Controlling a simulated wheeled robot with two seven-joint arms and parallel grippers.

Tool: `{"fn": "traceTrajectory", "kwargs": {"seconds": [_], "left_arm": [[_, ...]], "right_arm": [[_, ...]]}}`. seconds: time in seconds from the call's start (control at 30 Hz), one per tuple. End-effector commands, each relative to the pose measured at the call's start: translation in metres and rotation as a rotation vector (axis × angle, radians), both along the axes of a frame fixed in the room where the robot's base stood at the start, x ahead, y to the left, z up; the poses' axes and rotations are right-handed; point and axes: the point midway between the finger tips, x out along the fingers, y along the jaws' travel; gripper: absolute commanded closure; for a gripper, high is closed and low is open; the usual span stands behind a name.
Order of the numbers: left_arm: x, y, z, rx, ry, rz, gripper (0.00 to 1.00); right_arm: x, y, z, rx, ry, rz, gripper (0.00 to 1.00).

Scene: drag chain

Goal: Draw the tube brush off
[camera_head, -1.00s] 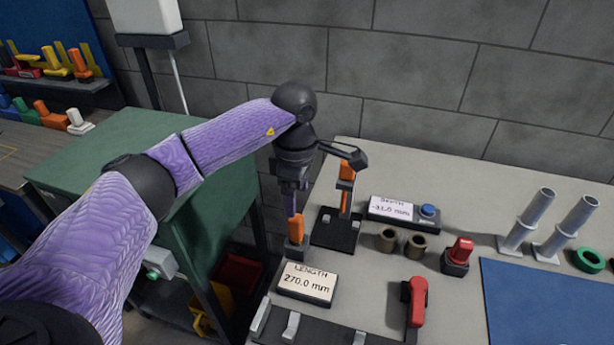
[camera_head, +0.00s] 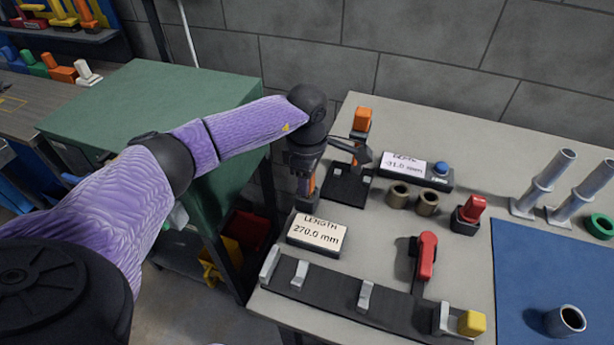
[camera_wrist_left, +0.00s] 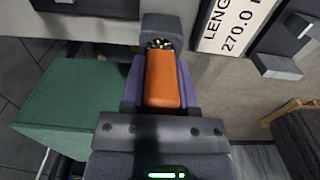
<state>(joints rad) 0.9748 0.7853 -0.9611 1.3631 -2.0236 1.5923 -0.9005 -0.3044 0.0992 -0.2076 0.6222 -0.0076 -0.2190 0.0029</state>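An orange handle (camera_wrist_left: 163,82) lies between the two purple fingers of my left gripper (camera_wrist_left: 160,95), which touch it on both sides in the left wrist view. Pale, bristle-like tips (camera_wrist_left: 160,45) show at its far end, inside a dark grey block (camera_wrist_left: 160,24). In the head view my left gripper (camera_head: 308,188) points down over this block, at the table's left edge, and mostly hides the handle. Whether this is the tube brush I cannot tell for sure. Another orange-topped piece (camera_head: 362,119) stands upright on a black stand behind. My right gripper is not in view.
The length display (camera_head: 317,234) reads 270.0 mm, close in front of the gripper. The depth display (camera_head: 404,167) with a blue button is to the right. Brown rings (camera_head: 398,195), a red lever (camera_head: 427,255), metal tubes (camera_head: 542,185) and a blue mat (camera_head: 545,270) lie further right.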

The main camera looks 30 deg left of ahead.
Motion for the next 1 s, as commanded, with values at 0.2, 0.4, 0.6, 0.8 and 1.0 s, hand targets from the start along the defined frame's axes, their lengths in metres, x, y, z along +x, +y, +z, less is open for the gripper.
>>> {"fn": "traceTrajectory", "kwargs": {"seconds": [0.2, 0.4, 0.6, 0.8, 1.0], "left_arm": [[0.000, 0.000, 0.000, 0.000, 0.000, 0.000, 1.00], [0.000, 0.000, 0.005, 0.000, -0.001, 0.000, 1.00], [0.000, 0.000, 0.017, 0.000, -0.002, 0.000, 1.00], [0.000, 0.000, 0.028, 0.000, -0.001, 0.000, 1.00], [0.000, 0.000, 0.039, 0.000, -0.001, 0.000, 1.00]], "right_arm": [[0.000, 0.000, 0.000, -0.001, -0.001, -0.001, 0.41], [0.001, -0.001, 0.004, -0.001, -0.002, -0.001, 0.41], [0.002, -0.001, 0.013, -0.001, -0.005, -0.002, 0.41], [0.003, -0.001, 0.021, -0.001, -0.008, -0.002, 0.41], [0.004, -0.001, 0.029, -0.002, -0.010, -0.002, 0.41]]}}
